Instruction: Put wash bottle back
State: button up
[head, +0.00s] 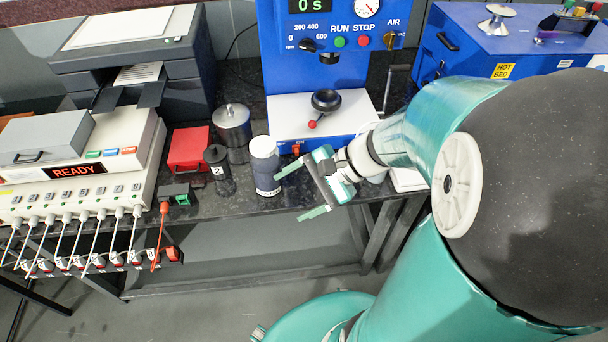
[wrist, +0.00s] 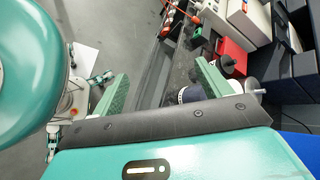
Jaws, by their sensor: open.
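No thing in view is plainly a wash bottle. The nearest match is a white-topped cylinder (head: 264,160) with a dark lower part, upright near the front edge of the dark bench; I cannot tell whether it is the wash bottle. It shows partly in the wrist view (wrist: 187,95), beside one finger. My gripper (head: 302,191) is open and empty, just right of this cylinder, with its fingers pointing left. In the wrist view the two green fingers (wrist: 160,88) stand wide apart with the bench edge and floor between them. My arm hides some of the bench behind it.
A dark small bottle (head: 217,170), a metal canister (head: 232,128) and a red box (head: 189,149) stand left of the cylinder. A blue press (head: 330,75) stands behind. A white charger unit (head: 90,170) with several cables is at left. Open floor lies in front.

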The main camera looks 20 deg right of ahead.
jog(key=s+r+n+t+h, duration=0.2)
jog(key=s+r+n+h, duration=0.2)
jog(key=r+n+h, duration=0.5)
jog(key=a+r+n, duration=0.1)
jog(key=n, duration=0.3)
jog(key=shift+s+r+h, duration=0.3)
jog(key=shift+s+r, duration=0.05)
